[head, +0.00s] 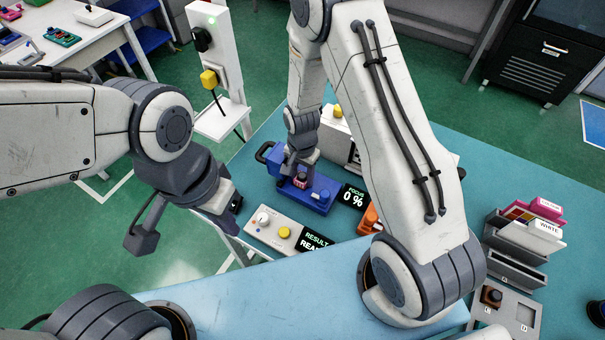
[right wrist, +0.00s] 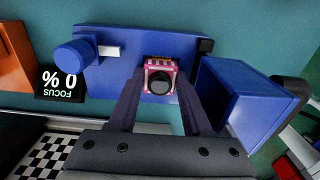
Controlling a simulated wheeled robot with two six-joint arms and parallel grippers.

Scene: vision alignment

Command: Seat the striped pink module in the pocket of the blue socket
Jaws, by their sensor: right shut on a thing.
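The striped pink module (right wrist: 160,80) has pink and white sides and a dark round lens face in the right wrist view. My right gripper (right wrist: 160,88) is shut on it, one finger on each side. The module is over the middle of the blue socket (right wrist: 120,75), with a gold strip showing at its far edge. I cannot tell how deep it sits in the pocket. In the head view, the right gripper (head: 299,172) points down at the blue socket (head: 322,196), and the module is only a small pink patch. My left gripper (head: 234,203) hangs left of the table, apart from the socket; its jaws are unclear.
A focus display (head: 353,196) reading 0 % stands beside the socket. A result panel (head: 283,232) with a knob and yellow button lies in front. An orange block (head: 370,218) is to the right. A card rack (head: 520,240) stands at the table's right.

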